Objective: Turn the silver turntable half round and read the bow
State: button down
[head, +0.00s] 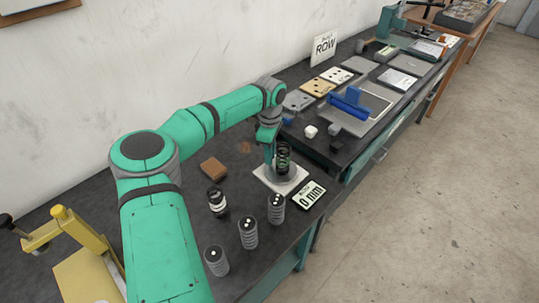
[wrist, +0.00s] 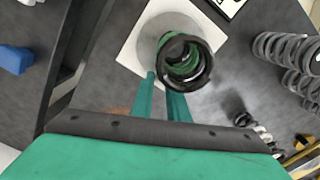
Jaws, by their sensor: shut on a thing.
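The silver turntable (wrist: 149,45), a round disc, sits on a white square plate (head: 266,180) at the bench's front. A black spring (head: 283,160) with green inside stands upright on it; its open top (wrist: 187,62) faces the wrist camera. My gripper (head: 268,150) points down close beside the spring, on its left in the head view. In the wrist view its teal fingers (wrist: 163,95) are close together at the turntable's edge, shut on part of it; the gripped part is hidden. A display (head: 310,195) right of the plate reads 0 mm. I cannot make out any bow.
Grey springs with white dots on top (head: 248,232) stand in front of the plate, with a black-and-white one (head: 217,203) beside them. A brown block (head: 214,168) lies left. A sign (head: 324,46) reads ROW.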

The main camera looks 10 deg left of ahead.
jog(key=c, duration=1.7)
grip_release()
jog(key=shift+r, duration=0.1)
notch_tip(320, 180, up, 11)
jog(key=shift+f, duration=0.15)
